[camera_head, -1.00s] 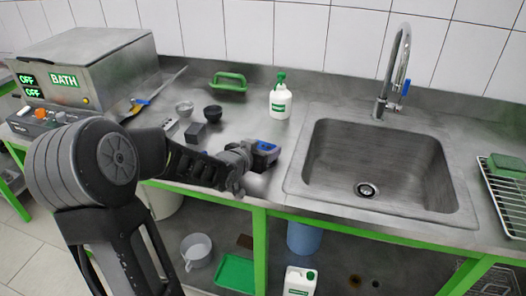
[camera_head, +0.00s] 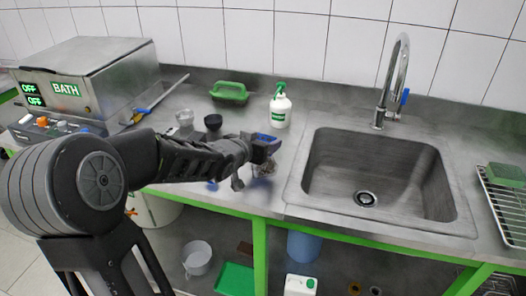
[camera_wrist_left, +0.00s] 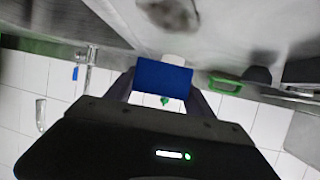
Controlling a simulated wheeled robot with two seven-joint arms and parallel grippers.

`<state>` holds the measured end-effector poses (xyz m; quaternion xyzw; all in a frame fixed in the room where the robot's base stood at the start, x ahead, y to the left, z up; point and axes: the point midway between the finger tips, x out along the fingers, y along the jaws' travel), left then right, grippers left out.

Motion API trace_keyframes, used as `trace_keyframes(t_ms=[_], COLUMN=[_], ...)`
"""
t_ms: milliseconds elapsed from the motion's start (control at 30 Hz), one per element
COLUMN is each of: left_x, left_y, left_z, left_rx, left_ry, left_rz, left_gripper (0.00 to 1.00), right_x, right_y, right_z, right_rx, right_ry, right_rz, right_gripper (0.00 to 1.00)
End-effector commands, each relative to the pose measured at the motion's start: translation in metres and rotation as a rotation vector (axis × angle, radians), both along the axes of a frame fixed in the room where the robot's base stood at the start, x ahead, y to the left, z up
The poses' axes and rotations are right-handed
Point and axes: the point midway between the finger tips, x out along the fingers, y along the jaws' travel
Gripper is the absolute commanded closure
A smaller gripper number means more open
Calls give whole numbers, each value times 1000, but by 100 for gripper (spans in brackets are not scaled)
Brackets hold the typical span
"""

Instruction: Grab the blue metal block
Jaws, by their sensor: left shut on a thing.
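The blue metal block (camera_head: 267,138) is at the tip of my left gripper (camera_head: 264,147) in the head view, above the counter left of the sink. In the left wrist view the blue block (camera_wrist_left: 162,80) fills the space between the two fingers, with its flat blue face showing. The left gripper is shut on it. In the head view the gripper hides most of the block. A blurred dark patch, like a reflection, shows on the steel below the gripper. My right gripper is not in view.
A white bottle with a green top (camera_head: 280,108) stands just behind the gripper. The sink (camera_head: 330,140) is to the right. Counter space around the bottle is clear.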

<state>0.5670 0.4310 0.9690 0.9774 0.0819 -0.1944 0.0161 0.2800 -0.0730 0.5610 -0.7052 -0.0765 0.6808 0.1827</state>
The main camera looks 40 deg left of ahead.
Motion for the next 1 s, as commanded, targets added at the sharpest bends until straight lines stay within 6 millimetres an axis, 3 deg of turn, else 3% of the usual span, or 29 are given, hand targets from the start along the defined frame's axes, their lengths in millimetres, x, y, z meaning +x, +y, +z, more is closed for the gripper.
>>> trace_keyframes(t_ms=[33, 100, 233, 1000], left_x=[1, 1, 1, 2], left_y=[-1, 0, 0, -3], left_z=[16, 29, 40, 41], left_rx=[4, 3, 1, -1], left_ry=[-5, -6, -3, -2], left_rz=[-2, -2, -1, -5], left_gripper=[93, 93, 93, 93], right_x=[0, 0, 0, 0], right_y=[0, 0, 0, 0], right_z=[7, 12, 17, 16], right_rx=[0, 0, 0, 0], right_ry=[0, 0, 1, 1], right_rz=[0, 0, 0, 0], right_gripper=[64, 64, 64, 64])
